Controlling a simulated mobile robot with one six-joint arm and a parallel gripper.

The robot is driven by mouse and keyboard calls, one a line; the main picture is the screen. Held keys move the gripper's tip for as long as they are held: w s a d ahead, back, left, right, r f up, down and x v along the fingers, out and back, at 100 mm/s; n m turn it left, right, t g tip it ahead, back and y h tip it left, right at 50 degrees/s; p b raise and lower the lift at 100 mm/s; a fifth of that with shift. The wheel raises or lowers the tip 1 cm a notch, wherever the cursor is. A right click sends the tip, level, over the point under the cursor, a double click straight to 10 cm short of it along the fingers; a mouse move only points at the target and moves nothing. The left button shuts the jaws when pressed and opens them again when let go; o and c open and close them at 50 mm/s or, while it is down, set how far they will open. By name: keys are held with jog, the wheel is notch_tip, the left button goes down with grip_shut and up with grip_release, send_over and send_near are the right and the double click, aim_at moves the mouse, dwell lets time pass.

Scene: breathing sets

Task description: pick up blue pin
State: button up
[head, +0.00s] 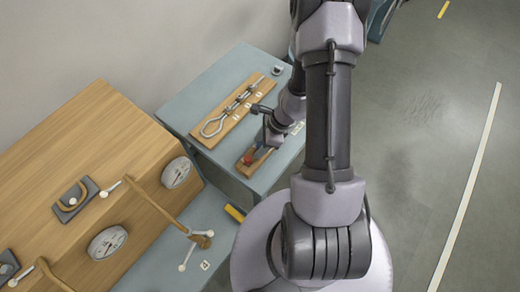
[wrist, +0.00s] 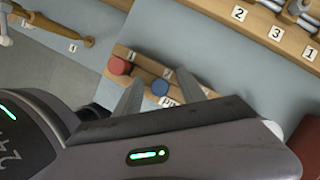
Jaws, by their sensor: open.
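The blue pin (wrist: 160,88) stands in a small wooden block (wrist: 124,52) in the wrist view, its round top showing. A red pin (wrist: 119,65) stands to its left in the same block and also shows in the head view (head: 248,160). My gripper (wrist: 160,77) is open, with one grey finger on each side of the blue pin in the picture. I cannot tell whether the fingers touch it or how far above it they are. The gripper body hides the lower part of the block. In the head view my arm covers much of this spot.
The block sits on a blue-grey cabinet top (head: 215,85). A longer wooden board (head: 212,110) with metal rods and numbered labels lies behind it. A wooden console (head: 85,145) with gauges and levers stands to the left. Open floor (head: 430,120) lies to the right.

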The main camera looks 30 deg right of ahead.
jog(key=shift+r, duration=0.1)
grip_shut()
